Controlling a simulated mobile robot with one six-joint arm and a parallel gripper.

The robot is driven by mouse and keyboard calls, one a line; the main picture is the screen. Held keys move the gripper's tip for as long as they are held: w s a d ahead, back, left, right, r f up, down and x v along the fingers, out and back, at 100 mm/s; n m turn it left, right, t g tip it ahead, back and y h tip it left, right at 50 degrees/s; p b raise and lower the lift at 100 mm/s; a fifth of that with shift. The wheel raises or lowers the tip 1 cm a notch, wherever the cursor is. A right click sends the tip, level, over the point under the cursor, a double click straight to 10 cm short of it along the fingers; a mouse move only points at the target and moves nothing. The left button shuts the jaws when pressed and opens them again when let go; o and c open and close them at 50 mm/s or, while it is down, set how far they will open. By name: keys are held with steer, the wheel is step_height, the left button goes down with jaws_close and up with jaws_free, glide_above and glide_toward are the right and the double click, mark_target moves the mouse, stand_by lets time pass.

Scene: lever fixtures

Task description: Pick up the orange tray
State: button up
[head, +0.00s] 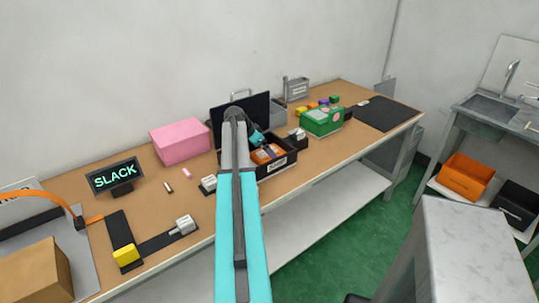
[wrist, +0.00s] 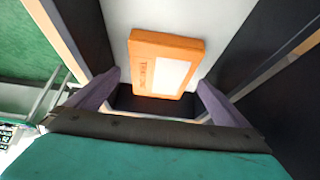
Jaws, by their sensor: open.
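The orange tray (wrist: 150,55), a flat orange piece with a white panel and small lettering, lies ahead of my gripper in the wrist view. It also shows in the head view (head: 268,153), inside a black open box (head: 278,167) on the bench. My gripper (wrist: 159,78) is open, with a purple finger on either side of the near end of the tray and nothing held. In the head view my arm reaches over the box and the gripper (head: 260,143) points down into it. Whether the fingers touch the tray cannot be told.
A raised dark lid or panel (head: 232,112) stands behind the box. A pink box (head: 180,141) is to the left and a green box (head: 322,121) to the right. A separate orange bin (head: 466,177) sits on a shelf at far right.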

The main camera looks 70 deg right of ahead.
mark_target(265, 155)
steer(key=shift+x, duration=1.2)
steer(key=c, duration=1.3)
steer(key=shift+a+r, duration=0.1)
steer(key=shift+r, duration=0.05)
steer(key=shift+w+r, duration=0.1)
steer(key=shift+r, duration=0.05)
step_height(265, 155, up, 11)
steer(key=b, duration=0.3)
steer(key=w+a+b, duration=0.1)
steer(key=w+a, duration=0.2)
steer(key=a, duration=0.2)
steer(key=w+a+b, duration=0.1)
steer(key=w+a, duration=0.3)
steer(key=a, duration=0.2)
steer(key=w+a+b, duration=0.1)
steer(key=w+a, duration=0.2)
steer(key=a, duration=0.2)
steer(key=shift+w+a, duration=0.3)
steer(key=shift+a, duration=0.05)
